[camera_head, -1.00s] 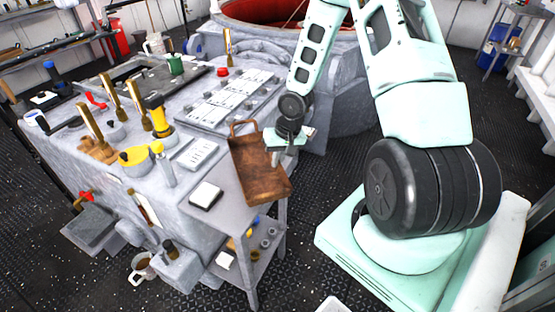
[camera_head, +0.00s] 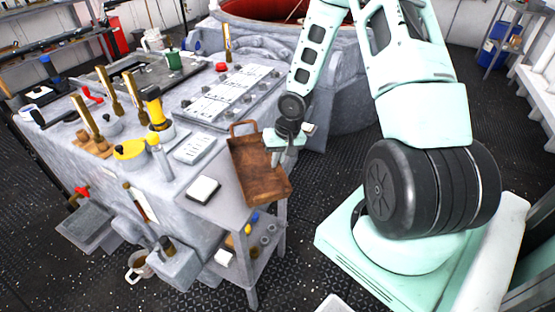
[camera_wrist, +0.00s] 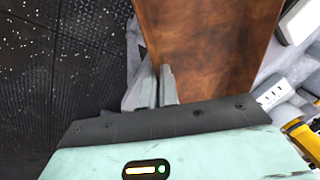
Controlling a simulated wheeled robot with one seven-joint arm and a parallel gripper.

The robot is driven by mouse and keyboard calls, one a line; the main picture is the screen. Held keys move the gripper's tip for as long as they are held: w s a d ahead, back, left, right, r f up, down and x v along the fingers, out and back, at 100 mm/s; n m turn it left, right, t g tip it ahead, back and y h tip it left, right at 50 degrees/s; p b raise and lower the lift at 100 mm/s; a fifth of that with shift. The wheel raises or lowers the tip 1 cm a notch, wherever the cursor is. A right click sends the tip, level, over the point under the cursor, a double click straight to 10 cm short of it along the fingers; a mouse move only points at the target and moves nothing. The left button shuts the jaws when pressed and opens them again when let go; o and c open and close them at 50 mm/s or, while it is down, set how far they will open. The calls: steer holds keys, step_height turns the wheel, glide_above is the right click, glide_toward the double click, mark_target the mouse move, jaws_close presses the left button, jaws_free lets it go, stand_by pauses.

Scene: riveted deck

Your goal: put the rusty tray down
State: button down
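The rusty tray (camera_head: 262,183) is a brown, shallow rectangular tray with a handle at its far end. In the head view it is over the right edge of the grey workbench (camera_head: 222,180), level or slightly tilted; I cannot tell the gap beneath it. My gripper (camera_head: 285,153) is at the tray's right long side. In the wrist view my gripper (camera_wrist: 160,85) has its two fingers close together on the side wall of the rusty tray (camera_wrist: 205,50), shut on it. The tray looks empty.
A white pad (camera_head: 203,189) lies on the bench left of the tray, with a grey panel (camera_head: 194,148) behind it. A green mug (camera_head: 174,60) and a yellow-topped tool (camera_head: 156,110) stand farther back. A lower shelf (camera_head: 255,255) holds small parts.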

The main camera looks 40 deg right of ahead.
steer(key=shift+f+b, duration=0.35)
steer(key=shift+f, duration=0.2)
steer(key=c, duration=1.6)
jaws_free()
steer(key=p+v, duration=0.6)
steer(key=v, duration=1.1)
steer(key=shift+r, duration=0.2)
steer(key=shift+a, duration=0.15)
steer(key=s+a+r+n+g+h, duration=0.1)
steer(key=s+a+r+n, duration=0.2)
steer(key=a, duration=0.6)
steer(key=s+a+r+n, duration=0.3)
steer(key=a, duration=0.5)
steer(key=s+a+r+n+g+h, duration=0.1)
steer(key=s+a+r+n, duration=0.2)
steer(key=a, duration=0.6)
steer(key=s+a+r+n, duration=0.1)
steer(key=s+a, duration=0.1)
steer(key=s, duration=0.1)
steer(key=s+a+r+n, duration=0.1)
steer(key=s+a, duration=0.1)
steer(key=s, duration=0.1)
steer(key=s+a+r+n+y, duration=0.1)
steer(key=s+a, duration=0.1)
steer(key=s, duration=0.1)
steer(key=shift+n, duration=0.4)
